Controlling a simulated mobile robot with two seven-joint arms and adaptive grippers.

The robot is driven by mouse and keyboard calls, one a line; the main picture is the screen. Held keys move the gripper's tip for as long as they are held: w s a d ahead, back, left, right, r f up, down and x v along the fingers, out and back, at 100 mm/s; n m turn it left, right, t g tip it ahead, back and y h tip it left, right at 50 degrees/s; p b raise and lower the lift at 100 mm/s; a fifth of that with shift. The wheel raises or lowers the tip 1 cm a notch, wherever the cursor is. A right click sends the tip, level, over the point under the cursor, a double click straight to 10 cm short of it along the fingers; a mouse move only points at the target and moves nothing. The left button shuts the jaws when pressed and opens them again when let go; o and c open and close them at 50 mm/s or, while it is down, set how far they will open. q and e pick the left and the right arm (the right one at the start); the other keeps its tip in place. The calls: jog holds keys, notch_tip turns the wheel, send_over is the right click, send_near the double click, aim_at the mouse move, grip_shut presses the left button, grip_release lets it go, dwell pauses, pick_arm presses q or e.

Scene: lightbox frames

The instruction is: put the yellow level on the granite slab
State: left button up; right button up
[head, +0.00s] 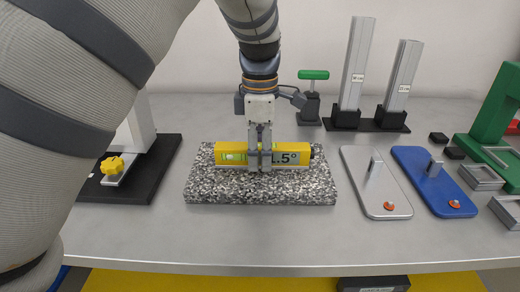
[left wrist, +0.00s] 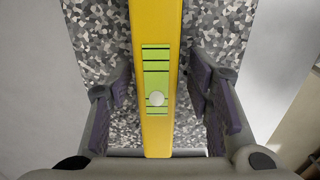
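The yellow level (head: 234,154) lies lengthwise across the back half of the speckled granite slab (head: 260,187) and appears to rest on it. My left gripper (head: 260,160) points down over the level's middle. In the left wrist view the level (left wrist: 158,30) runs between the two fingers (left wrist: 160,95), with a gap on each side, so the gripper is open around it. The slab (left wrist: 215,35) shows beneath. My right gripper is not in view.
A black-based stand with a yellow knob (head: 112,165) is left of the slab. A silver plate (head: 385,199) and a blue plate (head: 437,190) lie to the right. A green-handled tool (head: 313,75) and two upright bars (head: 356,65) stand behind. The table front is clear.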

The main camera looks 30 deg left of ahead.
aim_at(260, 146)
pick_arm(q)
jog(key=shift+w, duration=0.1)
jog(key=shift+r, duration=0.25)
notch_tip(260, 146, up, 12)
jog(key=shift+f, duration=0.15)
dwell(0.3)
